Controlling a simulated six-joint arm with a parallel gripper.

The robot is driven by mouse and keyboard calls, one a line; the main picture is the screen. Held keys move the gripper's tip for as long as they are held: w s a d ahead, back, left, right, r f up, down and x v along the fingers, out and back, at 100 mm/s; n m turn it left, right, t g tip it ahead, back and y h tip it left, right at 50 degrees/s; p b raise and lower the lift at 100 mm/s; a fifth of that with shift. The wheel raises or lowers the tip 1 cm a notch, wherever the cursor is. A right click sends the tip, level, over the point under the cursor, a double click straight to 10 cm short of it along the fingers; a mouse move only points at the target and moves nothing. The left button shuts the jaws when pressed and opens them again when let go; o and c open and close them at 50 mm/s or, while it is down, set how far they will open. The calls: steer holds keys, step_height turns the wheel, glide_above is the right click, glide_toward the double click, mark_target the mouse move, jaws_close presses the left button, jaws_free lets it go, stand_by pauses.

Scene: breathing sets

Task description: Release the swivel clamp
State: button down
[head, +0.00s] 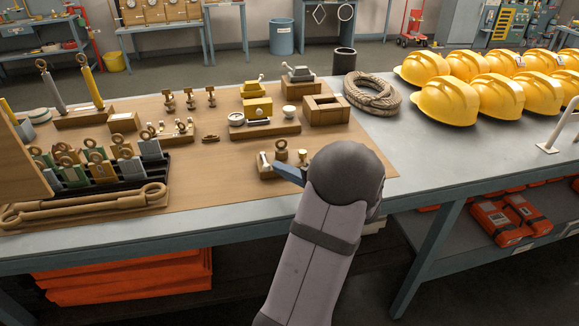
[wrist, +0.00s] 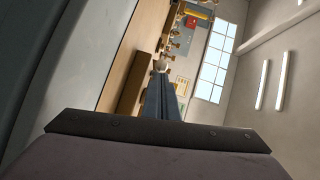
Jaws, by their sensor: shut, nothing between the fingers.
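My gripper (head: 284,172) reaches in from the front, low over the right part of the wooden board. Its blue-grey fingers are together with nothing between them; they also show in the wrist view (wrist: 161,90). The fingertips are beside a small wooden block (head: 267,173) bearing a small pale metal fitting (head: 265,160) and a brass ring piece (head: 281,151). Another small brass fitting (head: 303,158) stands just right of it. My arm hides part of this group. I cannot tell for sure which fitting is the swivel clamp, or whether the fingertips touch anything.
A block with a yellow box (head: 258,108) and gauge, and an open wooden box (head: 326,110), stand behind. A rope coil (head: 372,94) and yellow helmets (head: 447,101) are at the right. A rack of tagged ring pieces (head: 104,172) fills the left. The board's front middle is clear.

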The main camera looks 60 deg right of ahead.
steer(key=shift+w+a+f+b, duration=0.1)
steer(key=shift+w+a+b, duration=0.25)
steer(key=shift+b, duration=0.55)
steer(key=shift+w+a+f+b, duration=0.25)
steer(key=shift+a+b, duration=0.35)
steer(key=shift+b, duration=0.65)
steer(key=w+a+b, duration=0.1)
steer(key=b, duration=0.2)
steer(key=w+a+b, duration=0.1)
steer(key=b, duration=0.2)
steer(key=shift+w+a+f, duration=0.1)
steer(key=shift+w+a, duration=0.05)
steer(key=shift+a, duration=0.1)
steer(key=w+b, duration=0.1)
steer(key=b, duration=0.1)
steer(key=w+a+b, duration=0.1)
steer(key=b, duration=0.2)
steer(key=shift+w+a, duration=0.2)
steer(key=shift+w, duration=0.1)
steer(key=shift+r+p, duration=0.45)
steer(key=shift+s+d, duration=0.1)
steer(key=shift+s, duration=0.1)
